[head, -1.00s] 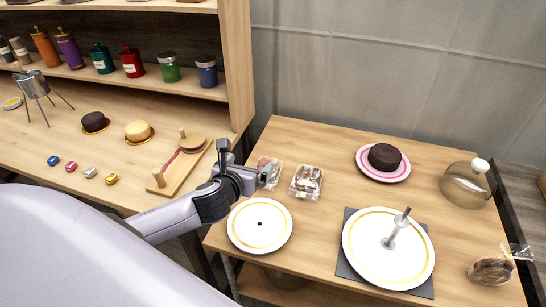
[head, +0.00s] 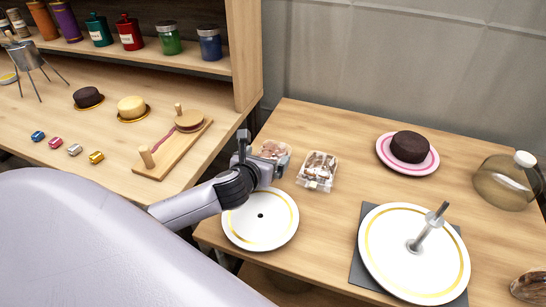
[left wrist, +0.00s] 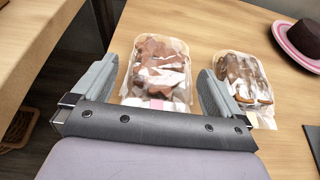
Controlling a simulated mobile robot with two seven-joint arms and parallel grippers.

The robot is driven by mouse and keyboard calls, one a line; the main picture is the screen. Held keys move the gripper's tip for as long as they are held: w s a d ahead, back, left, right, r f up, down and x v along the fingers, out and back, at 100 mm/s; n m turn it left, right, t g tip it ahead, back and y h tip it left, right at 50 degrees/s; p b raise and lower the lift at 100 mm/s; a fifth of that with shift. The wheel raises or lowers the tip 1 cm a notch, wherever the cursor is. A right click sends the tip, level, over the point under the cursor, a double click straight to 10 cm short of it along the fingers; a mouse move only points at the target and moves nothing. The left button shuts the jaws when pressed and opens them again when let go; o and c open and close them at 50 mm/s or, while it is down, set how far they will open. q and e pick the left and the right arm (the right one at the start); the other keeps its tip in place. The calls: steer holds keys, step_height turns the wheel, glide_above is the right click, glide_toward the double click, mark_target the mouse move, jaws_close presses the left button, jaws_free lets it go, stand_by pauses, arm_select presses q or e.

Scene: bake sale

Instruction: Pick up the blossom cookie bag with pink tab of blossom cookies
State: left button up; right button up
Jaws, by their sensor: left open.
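The blossom cookie bag with pink tab (left wrist: 158,68) lies between the open fingers of my left gripper (left wrist: 158,92) in the left wrist view. It is a clear pack of brown and whitish cookies, and its pink tab shows at the near edge. In the head view the bag (head: 273,149) is partly hidden behind my left gripper (head: 275,165). The fingers stand on either side of it, and I see no clear contact. A second clear cookie pack (head: 318,171) lies just to the right, also in the left wrist view (left wrist: 243,80). My right gripper is not in view.
A white gold-ringed plate (head: 275,233) lies just in front of the bags. A larger gold-ringed plate (head: 381,268) with a metal post stands to the right. A chocolate cake (head: 410,147) on a pink-rimmed plate and a glass dome (head: 497,184) are further right.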

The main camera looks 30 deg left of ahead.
mark_target(271, 155)
arm_select(q)
steer(key=shift+b+x, duration=0.45)
steer(key=shift+x, duration=1.9)
steer(key=shift+d+f, duration=0.1)
steer(key=shift+f, duration=0.1)
steer(key=c, duration=0.7)
